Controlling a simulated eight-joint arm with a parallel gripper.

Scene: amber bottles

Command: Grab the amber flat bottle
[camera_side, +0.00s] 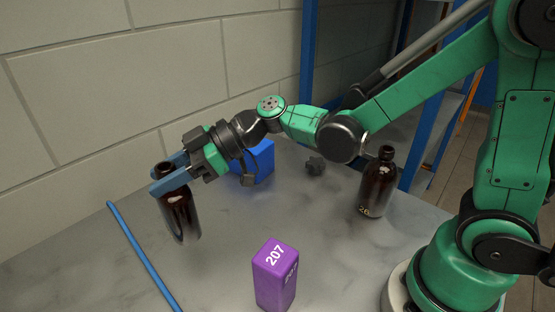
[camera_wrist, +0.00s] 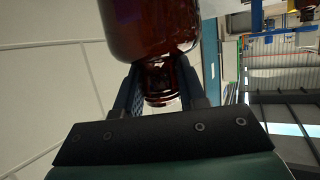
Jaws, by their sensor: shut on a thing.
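A dark amber bottle (camera_side: 180,217) is at the left of the side view, leaning slightly. My gripper (camera_side: 165,175) is shut on its neck, with one blue finger on each side. In the wrist view, the bottle's reddish-brown body (camera_wrist: 150,28) extends beyond the fingers, and its neck lies between the fingers of my gripper (camera_wrist: 160,82). I cannot tell for sure whether its base touches the table. A second amber bottle (camera_side: 376,188) with a white number stands upright at the right, apart from my gripper. The views do not clearly show which bottle is flat.
A purple block (camera_side: 275,278) marked 207 stands at the front middle of the grey table (camera_side: 120,285). A blue rod (camera_side: 143,255) lies at the left. A wall is behind.

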